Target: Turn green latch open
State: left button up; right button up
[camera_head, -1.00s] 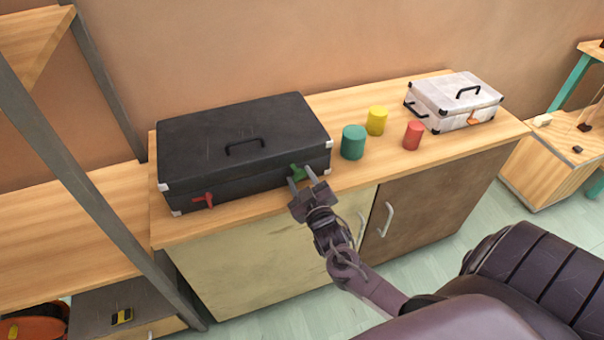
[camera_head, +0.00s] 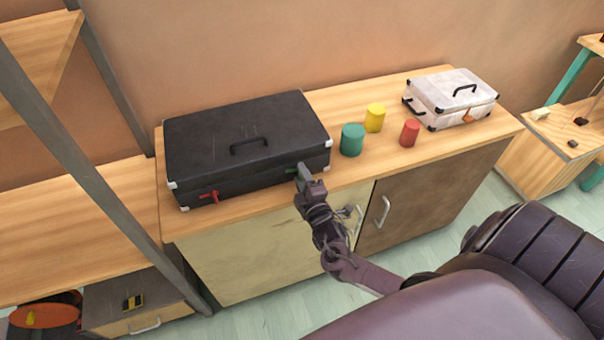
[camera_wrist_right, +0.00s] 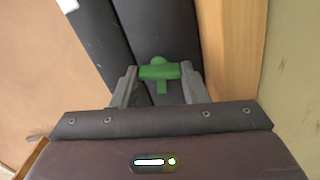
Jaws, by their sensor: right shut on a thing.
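A large black case (camera_head: 246,148) lies closed on the wooden cabinet top. Its green latch (camera_wrist_right: 159,72) is on the front side, near the right end; in the head view it is mostly hidden by my gripper. My right gripper (camera_head: 302,171) is at this latch. In the right wrist view, its two fingers (camera_wrist_right: 159,80) stand on either side of the green handle and are shut on it. A red latch (camera_head: 208,196) sits on the case front near the left end. My left gripper is not in view.
A green cylinder (camera_head: 352,139), a yellow cylinder (camera_head: 375,117) and a red cylinder (camera_head: 410,132) stand right of the case. A white case (camera_head: 452,97) lies farther right. A grey shelf post (camera_head: 100,195) rises at the left.

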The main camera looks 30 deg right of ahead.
jog(key=shift+n+p, duration=0.4)
jog(key=shift+n, duration=0.7)
jog(key=o, duration=1)
jog(key=v, duration=0.7)
jog(key=shift+s+a, duration=0.1)
jog(key=shift+s, duration=0.3)
